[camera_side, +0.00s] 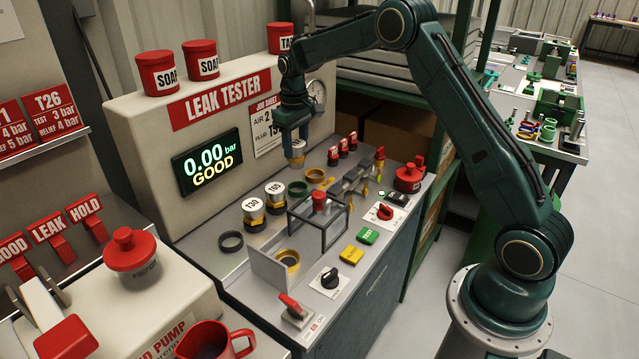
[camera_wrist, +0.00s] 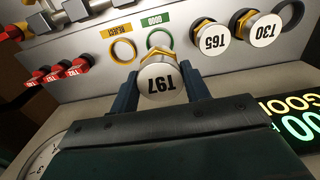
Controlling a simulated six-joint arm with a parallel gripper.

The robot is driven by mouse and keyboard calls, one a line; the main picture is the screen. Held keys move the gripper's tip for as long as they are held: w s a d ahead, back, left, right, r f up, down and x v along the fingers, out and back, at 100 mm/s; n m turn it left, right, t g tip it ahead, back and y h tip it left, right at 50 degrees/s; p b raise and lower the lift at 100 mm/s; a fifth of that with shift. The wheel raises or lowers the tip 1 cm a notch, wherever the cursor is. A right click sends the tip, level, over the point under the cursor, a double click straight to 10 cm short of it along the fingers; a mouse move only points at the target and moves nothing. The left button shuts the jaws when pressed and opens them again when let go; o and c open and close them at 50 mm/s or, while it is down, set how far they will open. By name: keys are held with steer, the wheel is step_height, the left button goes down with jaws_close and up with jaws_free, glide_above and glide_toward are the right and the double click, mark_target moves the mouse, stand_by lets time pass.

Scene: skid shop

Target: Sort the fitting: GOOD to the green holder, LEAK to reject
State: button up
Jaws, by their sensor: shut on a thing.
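The fitting is held above the bench, near the tester's front panel. In the wrist view the fitting (camera_wrist: 161,83) sits between the two blue fingers. The green holder (camera_side: 297,188) is an empty ring, labelled GOOD in the wrist view (camera_wrist: 160,40). The yellow reject holder (camera_side: 316,175), also empty, is beside it and shows in the wrist view (camera_wrist: 123,51). The tester display (camera_side: 207,163) reads 0.00 bar GOOD.
Fittings T30 (camera_side: 254,212) and T65 (camera_side: 275,195) stand left of the green holder. A framed guard (camera_side: 319,225) with a red-topped part is in front. A black ring (camera_side: 230,241) is empty. Red-handled parts (camera_side: 343,148) line the back right.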

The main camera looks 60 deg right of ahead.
mark_target(297, 166)
steer(key=shift+f, duration=2.15)
steer(key=shift+f, duration=2.15)
stand_by(1.5)
steer(key=o, duration=0.9)
steer(key=o, duration=0.6)
steer(key=shift+c, duration=0.2)
steer(key=shift+r, duration=0.9)
